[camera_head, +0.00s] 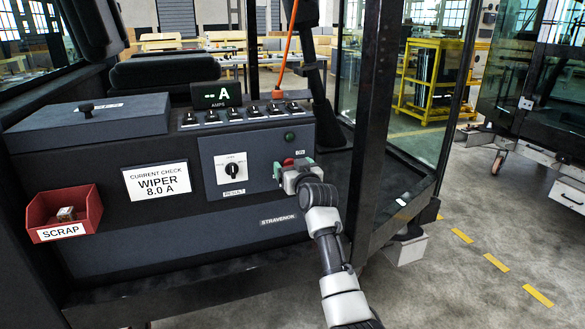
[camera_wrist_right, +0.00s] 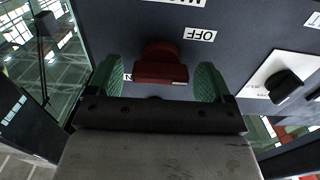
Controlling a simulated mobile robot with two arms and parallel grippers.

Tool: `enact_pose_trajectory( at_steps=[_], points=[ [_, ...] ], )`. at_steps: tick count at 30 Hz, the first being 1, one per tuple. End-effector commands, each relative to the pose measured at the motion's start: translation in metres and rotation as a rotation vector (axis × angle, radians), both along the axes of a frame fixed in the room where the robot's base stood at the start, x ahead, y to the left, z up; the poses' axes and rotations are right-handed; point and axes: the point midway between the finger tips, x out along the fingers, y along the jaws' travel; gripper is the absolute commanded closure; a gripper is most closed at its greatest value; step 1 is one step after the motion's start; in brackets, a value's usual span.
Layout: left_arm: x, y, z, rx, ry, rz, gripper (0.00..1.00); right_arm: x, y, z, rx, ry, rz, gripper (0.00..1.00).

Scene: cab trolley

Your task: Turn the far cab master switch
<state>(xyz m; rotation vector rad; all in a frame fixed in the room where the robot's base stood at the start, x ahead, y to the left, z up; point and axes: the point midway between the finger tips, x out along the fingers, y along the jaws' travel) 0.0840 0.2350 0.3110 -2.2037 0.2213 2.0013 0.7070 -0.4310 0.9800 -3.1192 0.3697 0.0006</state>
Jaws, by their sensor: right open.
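The red master switch (camera_head: 288,161) sits on the dark cab panel, mostly hidden behind my right gripper (camera_head: 291,168) in the head view. In the right wrist view the red switch handle (camera_wrist_right: 160,68) stands between the two green fingers of my right gripper (camera_wrist_right: 160,82). The gripper is open, with a visible gap on each side of the handle. An OFF label (camera_wrist_right: 200,34) is beside the switch in the wrist view, and an ON label (camera_head: 300,152) shows in the head view. My left gripper is not in view.
A black rotary knob (camera_head: 234,171) on a white RESULT plate is left of the switch. A row of toggle switches (camera_head: 247,113) and an amps display (camera_head: 216,95) are above. A red scrap bin (camera_head: 64,212) hangs at left. A dark cab post (camera_head: 372,120) rises close on the right.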

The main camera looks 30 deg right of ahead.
Motion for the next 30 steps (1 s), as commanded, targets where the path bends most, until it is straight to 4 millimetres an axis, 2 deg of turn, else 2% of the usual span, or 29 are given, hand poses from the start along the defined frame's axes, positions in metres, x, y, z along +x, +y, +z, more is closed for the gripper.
enact_pose_trajectory(
  at_steps=[11, 21, 30],
  points=[
    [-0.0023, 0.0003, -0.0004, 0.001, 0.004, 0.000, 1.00, 0.0043, -0.0011, -0.0001, -0.001, 0.000, 0.000, 0.19],
    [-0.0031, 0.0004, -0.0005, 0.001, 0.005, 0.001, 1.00, 0.0041, -0.0011, -0.0003, -0.001, 0.000, 0.000, 0.68],
    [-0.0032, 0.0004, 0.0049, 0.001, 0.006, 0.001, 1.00, 0.0041, -0.0011, 0.0010, 0.038, -0.008, 0.000, 0.68]
  ],
)
